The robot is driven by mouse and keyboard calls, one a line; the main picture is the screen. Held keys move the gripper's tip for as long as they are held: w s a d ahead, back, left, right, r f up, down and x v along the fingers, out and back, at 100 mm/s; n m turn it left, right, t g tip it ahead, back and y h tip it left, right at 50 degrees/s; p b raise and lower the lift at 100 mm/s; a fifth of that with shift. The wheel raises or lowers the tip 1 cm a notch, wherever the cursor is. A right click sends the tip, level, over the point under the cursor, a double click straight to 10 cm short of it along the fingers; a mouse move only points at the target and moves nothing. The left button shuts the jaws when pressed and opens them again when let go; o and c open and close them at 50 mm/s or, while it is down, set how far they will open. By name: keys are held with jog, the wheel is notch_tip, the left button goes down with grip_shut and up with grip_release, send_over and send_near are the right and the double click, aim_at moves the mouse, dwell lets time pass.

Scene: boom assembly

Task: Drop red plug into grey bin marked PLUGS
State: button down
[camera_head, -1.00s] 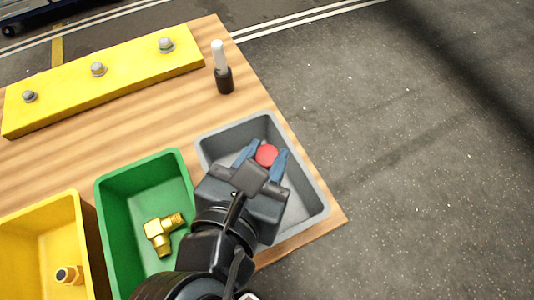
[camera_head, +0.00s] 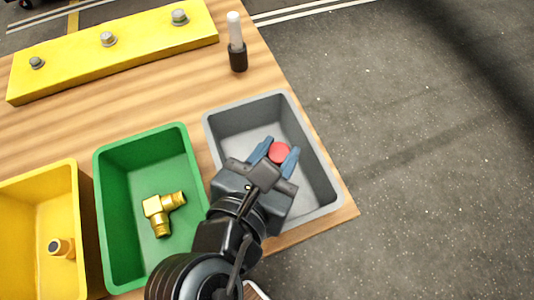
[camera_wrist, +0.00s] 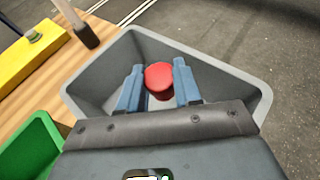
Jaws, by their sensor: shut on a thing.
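The red plug (camera_head: 280,152) is a short round red piece between the blue fingertips of my gripper (camera_head: 277,156). My gripper is shut on it and holds it over the grey bin (camera_head: 216,133). In the wrist view the red plug (camera_wrist: 159,80) sits between both fingers (camera_wrist: 158,88), with the grey bin (camera_wrist: 255,82) around and beneath it. The bin looks empty where I can see its floor; my gripper hides its near part. No PLUGS marking is visible. How high the plug is above the bin floor is hard to tell.
A green bin (camera_head: 107,200) with a brass elbow fitting (camera_head: 162,211) stands left of the grey bin. A yellow bin (camera_head: 20,195) with a small fitting is further left. A yellow bar (camera_head: 75,65) with bolts and a black-and-white marker (camera_head: 237,45) are at the back of the wooden table.

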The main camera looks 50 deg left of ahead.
jog(key=c, duration=0.7)
grip_release()
jog(key=v, duration=0.7)
jog(key=shift+s+r, duration=0.15)
jog(key=shift+s, duration=0.2)
jog(key=shift+d, duration=0.1)
